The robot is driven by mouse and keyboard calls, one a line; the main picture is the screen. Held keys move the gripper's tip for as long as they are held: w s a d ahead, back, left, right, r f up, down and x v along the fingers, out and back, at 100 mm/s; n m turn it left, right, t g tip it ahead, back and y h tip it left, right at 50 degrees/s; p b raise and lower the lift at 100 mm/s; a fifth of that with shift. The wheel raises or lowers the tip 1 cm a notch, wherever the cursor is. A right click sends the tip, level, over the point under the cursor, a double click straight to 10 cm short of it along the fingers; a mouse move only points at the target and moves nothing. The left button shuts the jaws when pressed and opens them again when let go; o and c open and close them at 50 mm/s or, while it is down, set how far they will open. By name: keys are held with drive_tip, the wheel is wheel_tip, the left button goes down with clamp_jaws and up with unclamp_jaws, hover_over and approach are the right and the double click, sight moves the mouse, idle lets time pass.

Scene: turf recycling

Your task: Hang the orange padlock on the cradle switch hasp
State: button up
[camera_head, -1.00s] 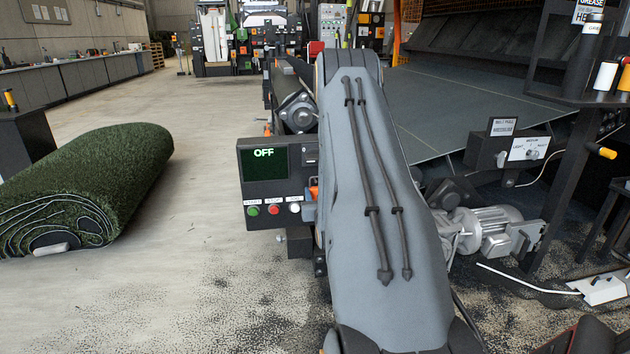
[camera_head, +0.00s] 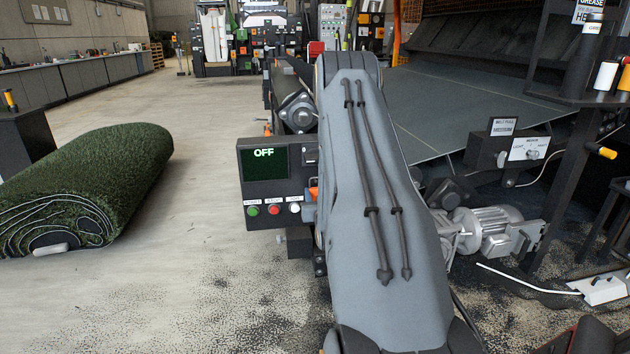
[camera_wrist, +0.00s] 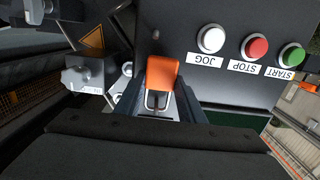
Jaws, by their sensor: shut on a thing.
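The orange padlock (camera_wrist: 163,73) shows in the wrist view, with its metal shackle (camera_wrist: 155,101) toward the bottom of the picture. My gripper (camera_wrist: 160,108) is shut on it, one finger on each side. The padlock is close in front of the dark control box (camera_wrist: 225,85). A small metal fitting with holes (camera_wrist: 124,78) is just left of the padlock; I cannot tell if it is the hasp or if the shackle touches anything. In the head view, a sliver of orange (camera_head: 314,183) shows at the box's right edge; my arm hides most of the gripper.
The control box carries an OFF screen (camera_head: 264,164) and start, stop and jog buttons (camera_head: 273,209). A turf roll (camera_head: 90,185) lies on the left, with clear floor between. A motor (camera_head: 490,228) and a wide belt (camera_head: 470,110) are on the right.

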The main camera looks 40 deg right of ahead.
drive_tip(key=o, duration=1.2)
drive_tip(key=shift+s+f, duration=0.1)
